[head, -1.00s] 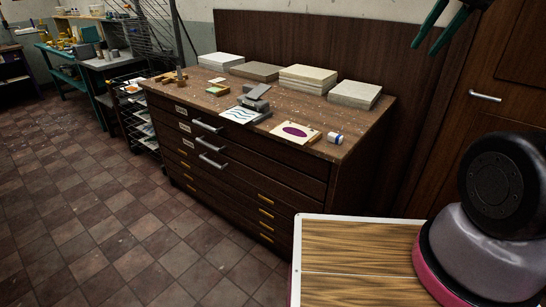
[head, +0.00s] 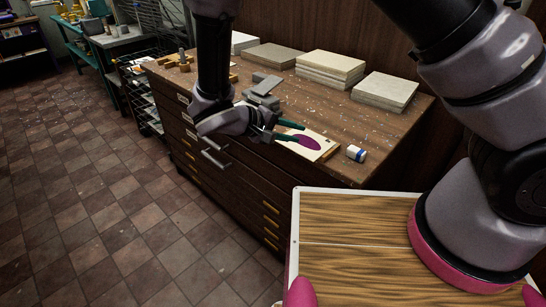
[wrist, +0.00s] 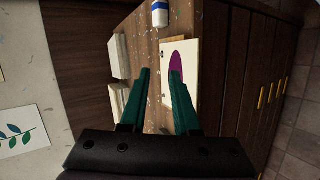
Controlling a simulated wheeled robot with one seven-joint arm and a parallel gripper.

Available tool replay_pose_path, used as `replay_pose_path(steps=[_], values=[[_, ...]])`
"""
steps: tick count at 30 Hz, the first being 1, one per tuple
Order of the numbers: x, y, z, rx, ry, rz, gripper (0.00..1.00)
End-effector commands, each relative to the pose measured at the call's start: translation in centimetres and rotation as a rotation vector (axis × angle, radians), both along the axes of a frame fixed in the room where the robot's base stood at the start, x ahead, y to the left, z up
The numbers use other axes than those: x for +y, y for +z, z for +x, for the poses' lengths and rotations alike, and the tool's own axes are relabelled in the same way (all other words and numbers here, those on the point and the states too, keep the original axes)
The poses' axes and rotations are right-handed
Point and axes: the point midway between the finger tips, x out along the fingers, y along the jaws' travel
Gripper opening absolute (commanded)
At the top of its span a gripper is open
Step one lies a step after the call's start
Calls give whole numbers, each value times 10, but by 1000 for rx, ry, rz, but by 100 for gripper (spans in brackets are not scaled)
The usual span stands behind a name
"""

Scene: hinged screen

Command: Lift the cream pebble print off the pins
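The cream pebble print (head: 325,150), a pale card with a purple oval, lies near the front edge of the cabinet's wooden top. It also shows in the wrist view (wrist: 193,48), right of centre. My gripper (head: 301,133) is open and empty, with green fingers pointing at the print from the left. In the wrist view my gripper (wrist: 161,71) has its right finger in front of the print and its left finger over bare wood. I cannot tell the height of the fingers above the card. The pins are not clearly visible.
The dark drawer cabinet (head: 257,186) has protruding handles (head: 215,160). Grey blocks (head: 264,88) stand behind my gripper. Paper stacks (head: 330,68) line the back. The wood between print and stacks is mostly clear.

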Motion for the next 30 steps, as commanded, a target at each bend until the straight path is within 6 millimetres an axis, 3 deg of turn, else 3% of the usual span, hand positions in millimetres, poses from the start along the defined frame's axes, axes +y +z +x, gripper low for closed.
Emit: replay_pose_path(steps=[1,6,12,17,30], values=[[12,-17,-8,-37,71,-54,30],[38,-50,-22,-142,238,-149,30],[48,-64,-27,-194,313,-183,30],[41,-68,-17,-194,313,-185,30],[2,-84,32,-192,311,-184,30]])
